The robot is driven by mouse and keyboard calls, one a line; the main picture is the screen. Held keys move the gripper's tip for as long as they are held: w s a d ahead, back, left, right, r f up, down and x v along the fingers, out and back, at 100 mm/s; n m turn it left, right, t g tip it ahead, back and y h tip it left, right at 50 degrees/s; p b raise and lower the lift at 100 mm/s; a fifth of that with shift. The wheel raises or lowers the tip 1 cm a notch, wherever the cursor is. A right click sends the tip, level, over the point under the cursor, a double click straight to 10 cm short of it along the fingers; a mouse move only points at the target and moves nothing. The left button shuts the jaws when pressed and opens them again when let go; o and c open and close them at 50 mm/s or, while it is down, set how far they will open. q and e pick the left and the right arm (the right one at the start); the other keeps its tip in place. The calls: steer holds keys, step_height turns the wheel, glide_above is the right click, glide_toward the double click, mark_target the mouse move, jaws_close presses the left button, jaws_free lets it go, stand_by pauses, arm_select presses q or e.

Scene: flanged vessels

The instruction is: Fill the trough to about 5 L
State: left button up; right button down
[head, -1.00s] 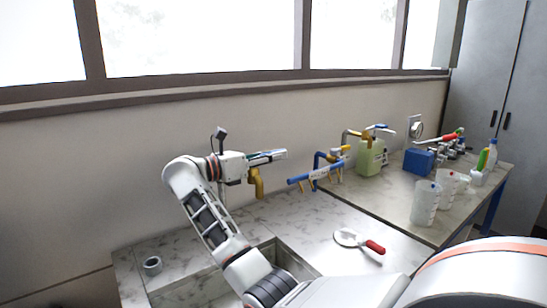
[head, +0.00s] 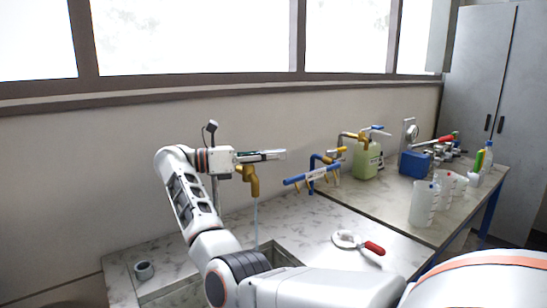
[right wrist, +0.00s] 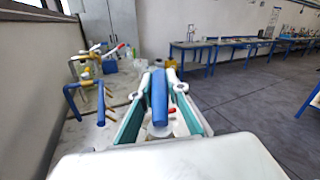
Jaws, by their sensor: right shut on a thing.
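A brass tap (head: 252,182) stands over the trough (head: 286,257), a basin sunk in the marble worktop. A thin stream of water (head: 256,215) falls from its spout towards the trough. My right gripper (head: 280,155) is at the top of the tap. In the right wrist view my right gripper (right wrist: 160,78) has its teal-padded fingers on both sides of a blue lever handle (right wrist: 159,103), shut on it. My arm hides much of the trough, so its water level does not show. My left gripper is not in view.
A blue pipe rack with brass taps (head: 312,176) stands right of the trough. A red-handled trowel (head: 372,248) lies on the worktop. A green jerrycan (head: 367,162), a blue box (head: 415,163) and clear beakers (head: 422,205) stand further right.

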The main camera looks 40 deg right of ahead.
steer(key=c, duration=2)
jaws_free()
steer(key=shift+o, duration=0.2)
step_height(320, 180, up, 10)
steer(key=shift+r, duration=0.1)
